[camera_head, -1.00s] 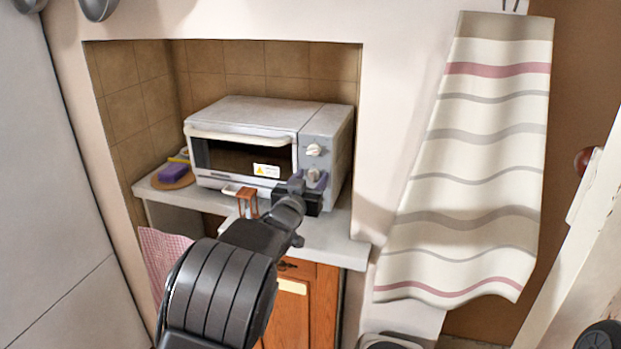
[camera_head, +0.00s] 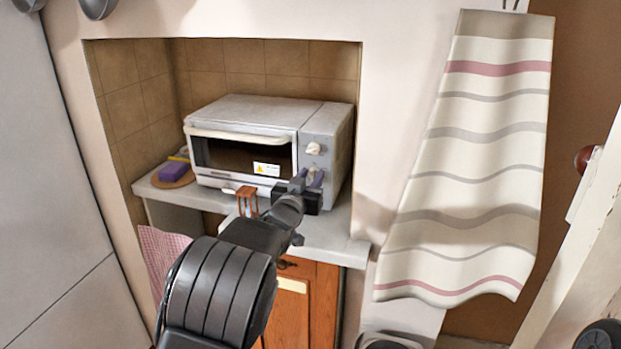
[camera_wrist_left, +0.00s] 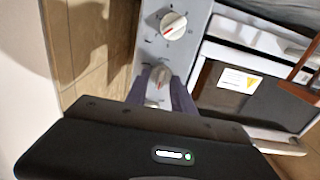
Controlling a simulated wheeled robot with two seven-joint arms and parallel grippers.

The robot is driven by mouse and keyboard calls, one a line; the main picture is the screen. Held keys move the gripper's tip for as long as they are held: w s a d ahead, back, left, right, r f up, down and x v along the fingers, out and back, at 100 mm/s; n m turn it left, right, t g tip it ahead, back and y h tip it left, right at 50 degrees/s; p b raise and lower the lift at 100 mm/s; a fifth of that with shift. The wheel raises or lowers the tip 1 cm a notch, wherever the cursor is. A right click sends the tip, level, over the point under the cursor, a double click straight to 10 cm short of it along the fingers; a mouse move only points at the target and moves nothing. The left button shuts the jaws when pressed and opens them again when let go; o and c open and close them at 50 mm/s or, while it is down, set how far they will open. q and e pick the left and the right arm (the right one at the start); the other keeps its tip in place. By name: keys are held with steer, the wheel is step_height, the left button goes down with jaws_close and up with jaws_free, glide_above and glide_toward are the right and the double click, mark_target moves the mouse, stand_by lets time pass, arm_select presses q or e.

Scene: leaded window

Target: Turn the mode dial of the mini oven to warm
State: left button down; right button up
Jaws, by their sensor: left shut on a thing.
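The mini oven (camera_head: 255,110) stands in the tiled niche, with its control panel on the right side of its front. A pale dial (camera_head: 313,149) shows high on the panel. My left gripper (camera_head: 308,180) is at the panel below it, shut on another dial. In the left wrist view, the gripper's purple-grey fingers (camera_wrist_left: 161,88) stand on either side of this held dial (camera_wrist_left: 163,78), which has a red mark. Another white dial (camera_wrist_left: 173,25) with a red mark is free of the fingers. Dial labels are too small to read. My right gripper is not in view.
A brown stand-like object (camera_head: 247,202) is on the counter (camera_head: 335,240) in front of the oven, close to my left arm. A purple sponge (camera_head: 173,171) lies on a round board at left. A striped towel (camera_head: 470,160) hangs at right.

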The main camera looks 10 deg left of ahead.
arm_select(q)
steer(key=shift+f+m+b, duration=0.15)
steer(key=shift+m+b, duration=0.45)
steer(key=shift+b, duration=0.6)
steer(key=m+b, duration=0.8)
steer(key=b, duration=0.2)
steer(key=shift+d+f, duration=0.1)
steer(key=shift+m+b, duration=1.1)
steer(key=shift+m, duration=0.2)
steer(key=shift+r, duration=0.2)
steer(key=c, duration=1.1)
jaws_free()
